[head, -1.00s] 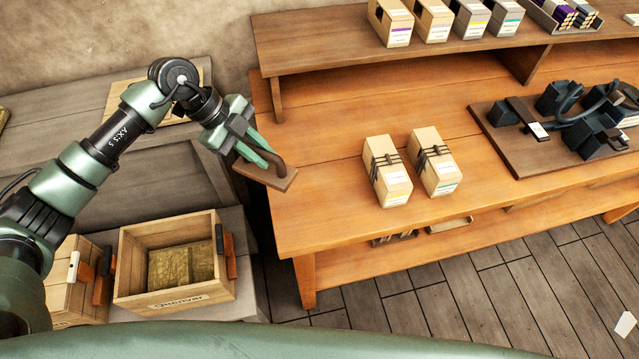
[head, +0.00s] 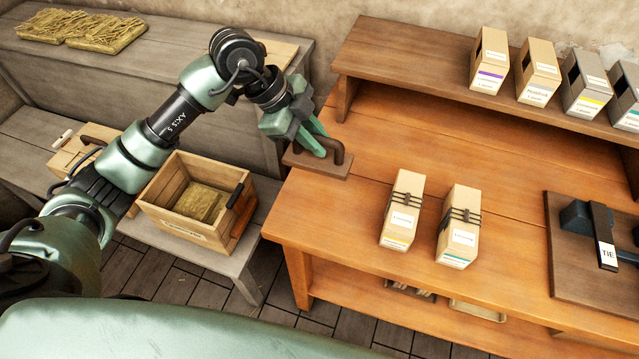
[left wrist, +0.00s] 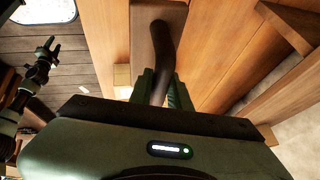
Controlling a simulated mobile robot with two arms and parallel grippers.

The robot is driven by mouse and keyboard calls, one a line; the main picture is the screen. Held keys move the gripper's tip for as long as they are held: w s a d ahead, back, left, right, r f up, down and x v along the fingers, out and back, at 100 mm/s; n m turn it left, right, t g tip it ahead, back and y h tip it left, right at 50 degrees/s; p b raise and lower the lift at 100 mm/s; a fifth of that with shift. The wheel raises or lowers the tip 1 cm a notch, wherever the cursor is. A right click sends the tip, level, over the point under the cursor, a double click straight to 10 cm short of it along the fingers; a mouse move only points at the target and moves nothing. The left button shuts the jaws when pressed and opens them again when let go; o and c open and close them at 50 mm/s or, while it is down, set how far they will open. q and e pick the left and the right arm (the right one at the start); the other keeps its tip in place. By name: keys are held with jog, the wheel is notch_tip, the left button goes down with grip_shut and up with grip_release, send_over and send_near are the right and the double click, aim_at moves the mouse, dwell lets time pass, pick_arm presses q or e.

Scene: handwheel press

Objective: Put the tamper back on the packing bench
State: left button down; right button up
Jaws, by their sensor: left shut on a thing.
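The tamper (head: 327,164), a flat brown board with a dark arched handle, is over the back left part of the orange-brown packing bench (head: 340,228). My left gripper (head: 322,147) is shut on its handle, with the green fingers pointing down. I cannot tell whether the board touches the bench top. In the left wrist view the dark handle (left wrist: 161,50) stands between the two fingers, with the board behind it. My right gripper (left wrist: 52,46) shows small at the left of that view, its fingers apart and empty, away from the tamper.
Two strapped cartons (head: 403,215) stand on the bench right of the tamper. A raised shelf (head: 420,75) with several boxes runs along the back. A tying fixture (head: 604,235) is at right. A wooden crate (head: 165,222) sits left of the bench. Bench top near the tamper is clear.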

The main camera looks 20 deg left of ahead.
pick_arm(q)
jog(key=shift+d+f+p, duration=0.1)
jog(key=shift+f+p, duration=0.7)
jog(key=shift+f, duration=6.2)
jog(key=c, duration=1.3)
grip_release()
jog(key=shift+f, duration=0.15)
